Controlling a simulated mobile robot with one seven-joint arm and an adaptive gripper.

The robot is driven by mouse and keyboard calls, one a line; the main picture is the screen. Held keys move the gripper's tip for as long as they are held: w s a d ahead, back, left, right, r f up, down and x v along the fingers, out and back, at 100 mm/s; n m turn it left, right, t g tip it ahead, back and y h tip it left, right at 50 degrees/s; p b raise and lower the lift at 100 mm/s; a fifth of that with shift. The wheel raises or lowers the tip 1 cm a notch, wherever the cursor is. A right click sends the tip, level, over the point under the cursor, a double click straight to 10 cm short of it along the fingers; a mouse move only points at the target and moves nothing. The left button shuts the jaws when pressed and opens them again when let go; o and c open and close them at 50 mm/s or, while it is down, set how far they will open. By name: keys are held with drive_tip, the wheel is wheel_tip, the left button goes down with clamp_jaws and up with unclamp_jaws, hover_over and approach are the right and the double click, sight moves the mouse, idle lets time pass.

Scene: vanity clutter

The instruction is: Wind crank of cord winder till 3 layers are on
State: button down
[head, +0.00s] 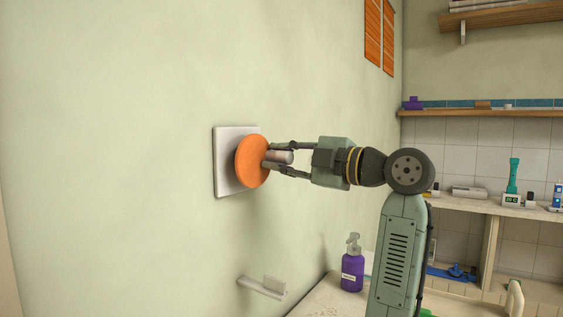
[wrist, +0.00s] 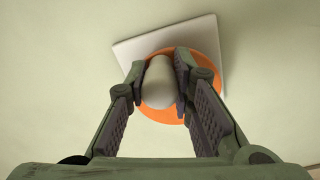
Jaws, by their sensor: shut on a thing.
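The cord winder is on the wall at the middle left of the head view. It has a white square backplate (head: 222,165) and an orange disc (head: 250,160) in front of it. A grey cylindrical crank handle (head: 284,157) sticks out from the disc. My gripper (head: 280,158) is shut on the handle, one finger on each side. In the wrist view the pale rounded handle (wrist: 158,85) sits between my fingertips (wrist: 164,85), with the orange disc (wrist: 208,60) and backplate (wrist: 128,50) behind it. I cannot make out any cord or layers.
A small wall bracket (head: 262,287) sticks out below the winder. The wall around the winder is clear.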

sight(254, 142)
drive_tip(key=n, duration=0.1)
drive_tip(key=r+n, duration=0.1)
drive_tip(key=n, duration=0.2)
drive_tip(key=shift+s+a+r+n, duration=0.15)
drive_tip(key=shift+s+r+n, duration=0.15)
drive_tip(key=shift+n, duration=0.1)
drive_tip(key=n, duration=0.3)
drive_tip(key=r+n, duration=0.1)
drive_tip(key=shift+s+a+n, duration=0.3)
drive_tip(key=shift+s+n, duration=0.1)
drive_tip(key=n, duration=0.3)
drive_tip(key=s+n, duration=0.1)
drive_tip(key=shift+a+r+n+g, duration=0.2)
drive_tip(key=shift+a+n+g, duration=0.1)
drive_tip(key=shift+a, duration=0.1)
drive_tip(key=shift+s+a+n, duration=0.2)
drive_tip(key=shift+s+n, duration=0.1)
drive_tip(key=shift+n, duration=0.75)
drive_tip(key=shift+s+a+n, duration=0.15)
drive_tip(key=shift+s+n, duration=0.1)
drive_tip(key=shift+n, duration=0.8)
drive_tip(key=c, duration=1.4)
unclamp_jaws()
drive_tip(key=shift+o, duration=0.2)
drive_tip(key=v, duration=1.2)
